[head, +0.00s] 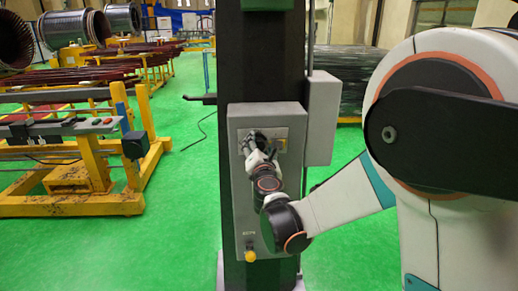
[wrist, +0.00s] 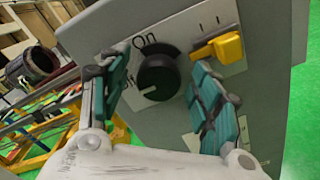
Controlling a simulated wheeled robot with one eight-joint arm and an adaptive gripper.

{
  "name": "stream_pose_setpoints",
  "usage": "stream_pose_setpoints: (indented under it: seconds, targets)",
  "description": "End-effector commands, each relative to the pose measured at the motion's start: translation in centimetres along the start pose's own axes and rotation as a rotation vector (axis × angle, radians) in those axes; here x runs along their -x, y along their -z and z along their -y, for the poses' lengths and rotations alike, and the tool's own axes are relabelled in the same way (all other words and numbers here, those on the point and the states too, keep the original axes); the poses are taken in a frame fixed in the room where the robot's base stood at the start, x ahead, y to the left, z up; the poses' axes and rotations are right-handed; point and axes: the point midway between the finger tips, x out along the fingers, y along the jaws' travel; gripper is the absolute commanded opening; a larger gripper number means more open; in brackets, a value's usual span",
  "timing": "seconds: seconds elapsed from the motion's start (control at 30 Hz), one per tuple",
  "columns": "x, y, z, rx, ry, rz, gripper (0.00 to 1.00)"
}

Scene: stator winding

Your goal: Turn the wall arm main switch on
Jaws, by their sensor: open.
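The main switch is a round black knob (wrist: 158,76) on a grey panel (wrist: 100,32), with "On" printed above it and "Off" to its left. The knob's white mark points to the lower left, near "Off". My gripper (wrist: 162,88) is open, with one teal-padded finger on each side of the knob in the wrist view. I cannot tell whether either finger touches it. In the head view my gripper (head: 251,138) is at the upper part of the grey wall box (head: 239,200) and hides the knob.
A yellow switch handle (wrist: 222,46) sits right of the knob, close to my right finger. A yellow button (head: 250,256) is low on the box. A second grey box (head: 322,118) juts out at right. Yellow racks (head: 95,190) stand at left; green floor lies between.

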Motion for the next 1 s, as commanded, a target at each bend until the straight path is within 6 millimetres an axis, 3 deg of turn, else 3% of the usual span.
stream_pose_setpoints:
  seconds: [0.23, 0.4, 0.43, 0.77, 1.0]
  targets:
    - [-0.04, -0.01, 0.0, 0.0, 0.0, 0.0, 0.56]
    - [-0.04, -0.01, 0.0, 0.0, 0.0, 0.0, 0.17]
    - [-0.04, -0.01, 0.0, 0.0, 0.0, 0.0, 0.14]
    - [-0.03, 0.0, 0.03, -0.027, 0.0, 0.0, 0.14]
    - [-0.02, 0.03, 0.11, -0.145, 0.0, 0.0, 0.14]
